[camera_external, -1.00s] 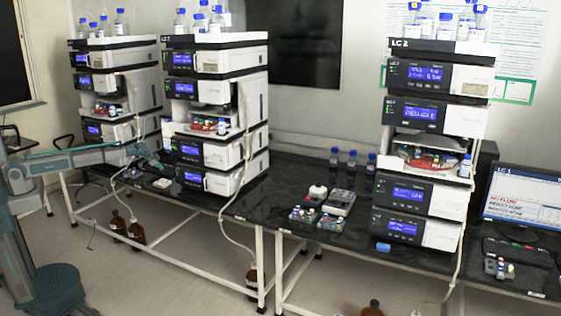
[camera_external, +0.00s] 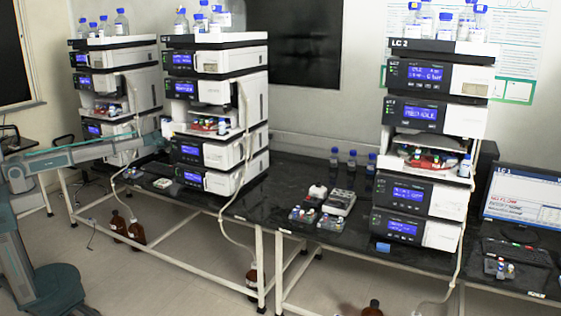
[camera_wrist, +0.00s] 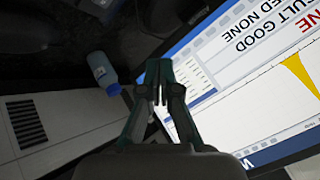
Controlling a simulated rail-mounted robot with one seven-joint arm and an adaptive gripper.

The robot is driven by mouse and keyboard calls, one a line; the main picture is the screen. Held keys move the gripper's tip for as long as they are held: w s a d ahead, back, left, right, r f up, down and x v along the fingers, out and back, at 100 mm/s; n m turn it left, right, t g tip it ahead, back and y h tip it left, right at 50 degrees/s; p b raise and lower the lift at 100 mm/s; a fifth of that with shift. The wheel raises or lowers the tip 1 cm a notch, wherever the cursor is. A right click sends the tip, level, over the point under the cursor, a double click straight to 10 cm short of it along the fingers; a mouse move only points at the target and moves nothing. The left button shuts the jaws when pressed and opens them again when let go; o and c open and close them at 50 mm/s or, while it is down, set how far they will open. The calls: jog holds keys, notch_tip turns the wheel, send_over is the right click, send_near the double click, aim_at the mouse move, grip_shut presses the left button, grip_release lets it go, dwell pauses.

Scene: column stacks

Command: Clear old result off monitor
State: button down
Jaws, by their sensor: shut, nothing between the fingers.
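A lit monitor (camera_wrist: 245,75) fills the right of the wrist view, seen upside down. Its white screen carries text reading "RESULT GOOD" and "NONE", partly cut off, and a plot with a yellow peak (camera_wrist: 300,75). My gripper (camera_wrist: 160,88) is shut and empty, its fingertips overlapping the screen's left edge in the picture; I cannot tell whether they touch it. In the external view my arm reaches from the left to the middle stack, and the gripper is too small or hidden to make out. Another lit monitor (camera_external: 525,200) stands at the far right.
A blue-capped bottle (camera_wrist: 102,72) stands left of my gripper, beside a pale vented housing (camera_wrist: 35,125). Tall instrument stacks (camera_external: 215,115) crowd the bench around my arm. The black bench (camera_external: 270,210) has bare patches between the middle and right stacks.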

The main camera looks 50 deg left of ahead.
jog(key=shift+f, duration=0.1)
jog(key=shift+f+b, duration=1.75)
jog(key=shift+f, duration=2.55)
jog(key=shift+f, duration=0.15)
jog(key=shift+f+b, duration=0.3)
jog(key=shift+b, duration=0.05)
jog(key=shift+f+b, duration=0.3)
jog(key=shift+f, duration=0.1)
jog(key=shift+r, duration=0.9)
jog(key=shift+r, duration=0.1)
jog(key=shift+r+p, duration=1)
jog(key=shift+r, duration=1.4)
